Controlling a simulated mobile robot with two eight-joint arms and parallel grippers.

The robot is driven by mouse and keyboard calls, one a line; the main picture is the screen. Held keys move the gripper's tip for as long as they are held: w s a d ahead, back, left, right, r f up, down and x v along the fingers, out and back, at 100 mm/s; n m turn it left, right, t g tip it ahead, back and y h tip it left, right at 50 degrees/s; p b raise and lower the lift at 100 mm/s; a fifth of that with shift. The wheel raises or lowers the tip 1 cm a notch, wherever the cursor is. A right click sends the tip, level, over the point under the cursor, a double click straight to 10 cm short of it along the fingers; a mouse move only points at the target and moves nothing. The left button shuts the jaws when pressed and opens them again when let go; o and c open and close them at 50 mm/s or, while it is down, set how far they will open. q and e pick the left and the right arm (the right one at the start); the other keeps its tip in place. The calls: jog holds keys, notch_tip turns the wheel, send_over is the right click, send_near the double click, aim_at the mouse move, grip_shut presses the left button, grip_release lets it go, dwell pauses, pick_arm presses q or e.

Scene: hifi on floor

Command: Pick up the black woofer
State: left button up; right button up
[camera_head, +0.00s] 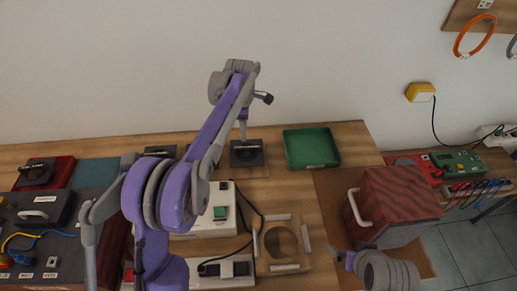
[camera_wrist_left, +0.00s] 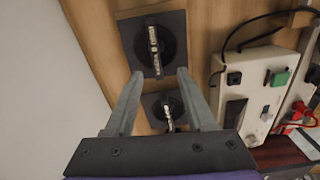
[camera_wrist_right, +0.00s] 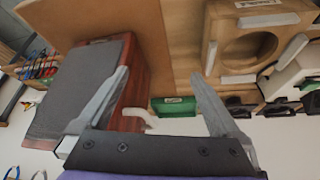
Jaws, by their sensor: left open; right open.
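One black woofer (camera_head: 247,154) lies at the back of the table, left of the green tray. A second black woofer (camera_head: 160,150) is further left, partly hidden by my left arm. My left gripper (camera_head: 243,130) is open and empty, pointing down at the first woofer. In the left wrist view, one square black woofer with a round centre and pale strip (camera_wrist_left: 155,45) lies beyond the fingertips. Another woofer (camera_wrist_left: 165,110) shows between the fingers. My right gripper (camera_wrist_right: 158,75) is open and empty near the wooden speaker box (camera_wrist_right: 105,65).
The green tray (camera_head: 311,148) is empty. The reddish speaker box (camera_head: 400,200) with a pale handle stands at right. A wooden panel with a round hole (camera_head: 282,268) lies in front. White devices (camera_head: 215,218) and cables are near the arm. Another black part (camera_head: 36,172) lies on red at left.

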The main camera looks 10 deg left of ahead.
pick_arm(q)
send_over(246, 147)
jog(key=shift+n, duration=0.3)
notch_tip(246, 147, down, 5)
jog(key=shift+s+f, duration=0.1)
jog(key=shift+s, duration=0.05)
jog(key=shift+w+f, duration=0.15)
jog(key=shift+f, duration=1.4)
jog(key=shift+w+f, duration=0.1)
jog(key=shift+f, duration=1.4)
jog(key=shift+f, duration=0.25)
grip_shut()
